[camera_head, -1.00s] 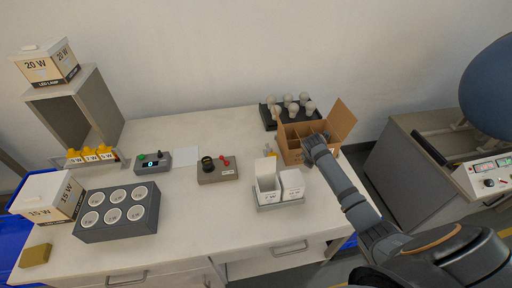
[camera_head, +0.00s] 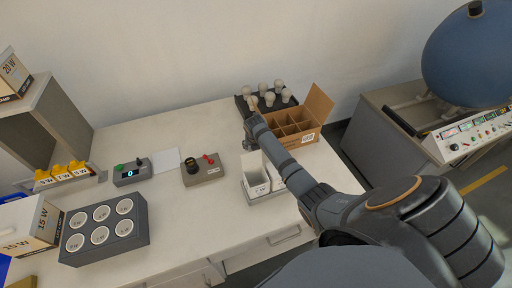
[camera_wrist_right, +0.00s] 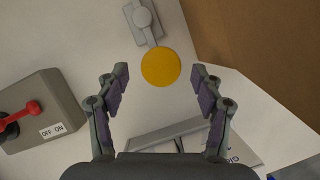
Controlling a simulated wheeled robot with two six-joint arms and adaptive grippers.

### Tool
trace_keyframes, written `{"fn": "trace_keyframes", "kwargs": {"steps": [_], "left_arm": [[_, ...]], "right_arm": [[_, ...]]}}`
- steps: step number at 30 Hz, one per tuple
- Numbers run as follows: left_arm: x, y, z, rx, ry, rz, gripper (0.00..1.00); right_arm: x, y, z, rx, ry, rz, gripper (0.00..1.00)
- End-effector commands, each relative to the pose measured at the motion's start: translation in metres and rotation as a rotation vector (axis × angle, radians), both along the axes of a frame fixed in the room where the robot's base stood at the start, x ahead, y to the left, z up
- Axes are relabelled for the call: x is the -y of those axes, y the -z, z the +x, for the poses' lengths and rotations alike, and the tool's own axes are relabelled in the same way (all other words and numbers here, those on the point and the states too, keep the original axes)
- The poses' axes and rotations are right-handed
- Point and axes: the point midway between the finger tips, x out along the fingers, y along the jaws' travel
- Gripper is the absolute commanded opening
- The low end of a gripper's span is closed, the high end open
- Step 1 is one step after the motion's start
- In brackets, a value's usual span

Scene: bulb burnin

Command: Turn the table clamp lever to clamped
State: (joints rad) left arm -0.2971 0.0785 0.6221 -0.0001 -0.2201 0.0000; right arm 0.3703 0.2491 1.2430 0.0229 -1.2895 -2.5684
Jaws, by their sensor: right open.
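In the right wrist view a grey lever on a small grey base plate (camera_wrist_right: 141,20) ends in a round yellow knob (camera_wrist_right: 160,67); I take this for the table clamp lever. The lever points down and slightly right in that view. My right gripper (camera_wrist_right: 162,92) is open and empty, its fingers to either side of and just below the knob in the picture. Contact is not visible. In the head view my right gripper (camera_head: 248,142) hangs over the table between the carton and the grey switch box; the lever is hidden there. My left gripper is not in view.
The switch box (camera_head: 203,170) with a red lever and OFF/ON label stands left of the gripper. Free tabletop (camera_head: 190,230) lies at front.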

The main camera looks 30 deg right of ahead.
Motion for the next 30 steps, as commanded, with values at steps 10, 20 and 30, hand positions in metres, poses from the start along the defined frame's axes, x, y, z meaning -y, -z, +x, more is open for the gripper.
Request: {"fn": "trace_keyframes", "kwargs": {"steps": [10, 20, 30], "left_arm": [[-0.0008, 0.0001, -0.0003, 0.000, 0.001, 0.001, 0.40], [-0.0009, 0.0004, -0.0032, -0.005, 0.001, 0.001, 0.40], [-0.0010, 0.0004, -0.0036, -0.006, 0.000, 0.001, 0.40]], "right_arm": [[0.0022, 0.0104, 0.0035, 0.001, 0.000, 0.000, 0.67], [0.0023, 0.0104, 0.0032, 0.001, 0.000, -0.001, 0.29], [0.0024, 0.0104, 0.0031, 0.000, 0.000, 0.000, 0.00]]}}
